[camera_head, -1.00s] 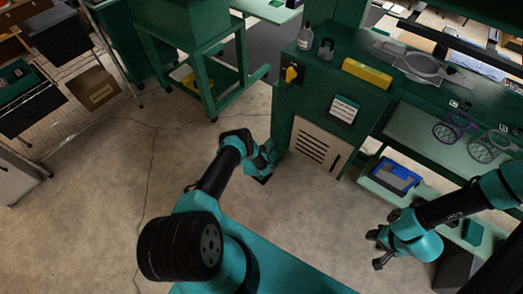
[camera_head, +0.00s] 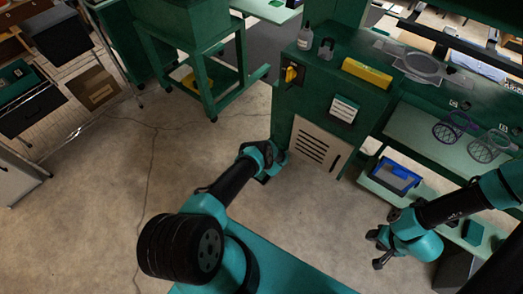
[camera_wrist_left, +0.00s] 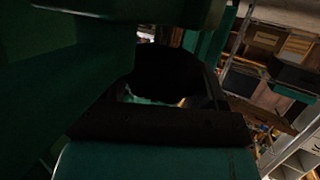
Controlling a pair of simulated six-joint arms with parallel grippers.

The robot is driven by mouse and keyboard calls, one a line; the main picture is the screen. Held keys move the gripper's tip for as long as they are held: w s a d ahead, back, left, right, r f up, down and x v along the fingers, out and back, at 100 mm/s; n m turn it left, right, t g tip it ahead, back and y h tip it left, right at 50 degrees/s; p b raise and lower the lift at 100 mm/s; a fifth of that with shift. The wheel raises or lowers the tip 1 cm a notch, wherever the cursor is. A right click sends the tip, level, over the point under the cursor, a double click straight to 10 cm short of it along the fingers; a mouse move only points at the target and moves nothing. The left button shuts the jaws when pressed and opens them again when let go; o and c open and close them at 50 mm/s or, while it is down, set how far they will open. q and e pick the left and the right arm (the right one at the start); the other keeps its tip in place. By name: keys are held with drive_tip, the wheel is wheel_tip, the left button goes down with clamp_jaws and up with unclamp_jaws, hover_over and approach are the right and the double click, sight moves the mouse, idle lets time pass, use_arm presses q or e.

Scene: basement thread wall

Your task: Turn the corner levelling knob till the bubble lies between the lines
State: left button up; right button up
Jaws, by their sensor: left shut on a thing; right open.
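My left gripper (camera_head: 274,170) is low at the front left bottom corner of the green machine cabinet (camera_head: 283,115). It is shut on the corner levelling knob, which the gripper hides in the head view. In the left wrist view a dark rounded shape, seemingly the knob (camera_wrist_left: 168,72), sits between the dark fingers under the green cabinet edge. A yellow level (camera_head: 367,73) lies on the cabinet top; its bubble and lines are too small to read. My right gripper (camera_head: 379,251) is open and empty, out over the floor at the right.
A blue tray (camera_head: 396,175) lies on the low shelf at right. Bare floor (camera_head: 100,200) is clear at left.

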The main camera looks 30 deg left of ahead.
idle(0.5)
use_arm(q)
drive_tip(key=o, duration=0.6)
drive_tip(key=shift+d, duration=0.1)
drive_tip(key=shift+y, duration=0.3)
drive_tip(key=v, duration=1.7)
drive_tip(key=shift+r, duration=0.3)
drive_tip(key=shift+o, duration=0.5)
